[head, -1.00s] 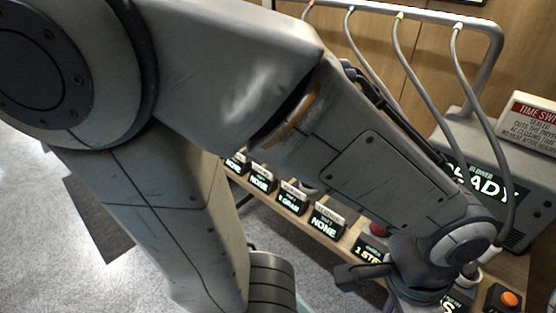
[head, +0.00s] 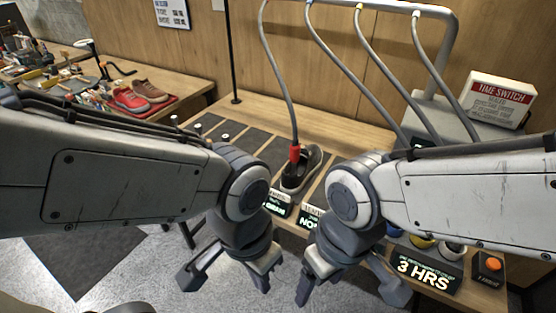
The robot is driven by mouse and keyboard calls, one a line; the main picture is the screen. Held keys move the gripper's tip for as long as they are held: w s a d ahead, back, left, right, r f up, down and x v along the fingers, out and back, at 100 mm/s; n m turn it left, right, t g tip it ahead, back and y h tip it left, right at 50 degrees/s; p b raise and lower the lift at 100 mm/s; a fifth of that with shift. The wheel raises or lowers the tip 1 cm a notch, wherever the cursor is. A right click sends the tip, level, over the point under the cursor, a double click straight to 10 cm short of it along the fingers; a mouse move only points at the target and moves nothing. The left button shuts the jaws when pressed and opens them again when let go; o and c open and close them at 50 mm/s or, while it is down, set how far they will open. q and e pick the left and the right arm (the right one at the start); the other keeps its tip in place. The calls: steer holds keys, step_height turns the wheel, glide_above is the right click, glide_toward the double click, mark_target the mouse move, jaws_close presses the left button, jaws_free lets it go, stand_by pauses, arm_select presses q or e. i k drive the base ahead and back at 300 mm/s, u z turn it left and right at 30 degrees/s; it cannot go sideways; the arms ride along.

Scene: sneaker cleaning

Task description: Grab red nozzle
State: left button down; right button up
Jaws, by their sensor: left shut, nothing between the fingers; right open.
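The red nozzle (head: 295,154) hangs at the end of a grey hose (head: 279,80) in the middle of the head view. It points down at the opening of a dark sneaker (head: 302,172) on the bench; I cannot tell whether they touch. My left gripper (head: 262,278) is shut and empty, low in front of the bench, below and left of the nozzle. My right gripper (head: 318,278) is open and empty, below and slightly right of the nozzle. Both grippers are apart from it.
The bench (head: 260,117) has dark mats and label signs. Several more hoses hang from a grey pipe frame. A sign reading 3 HRS (head: 424,272) and an orange button (head: 492,263) are at right. Red and brown shoes (head: 130,98) lie on a side table.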

mark_target(294, 148)
steer(key=u, duration=0.75)
steer(key=i, duration=0.85)
steer(key=u, duration=0.05)
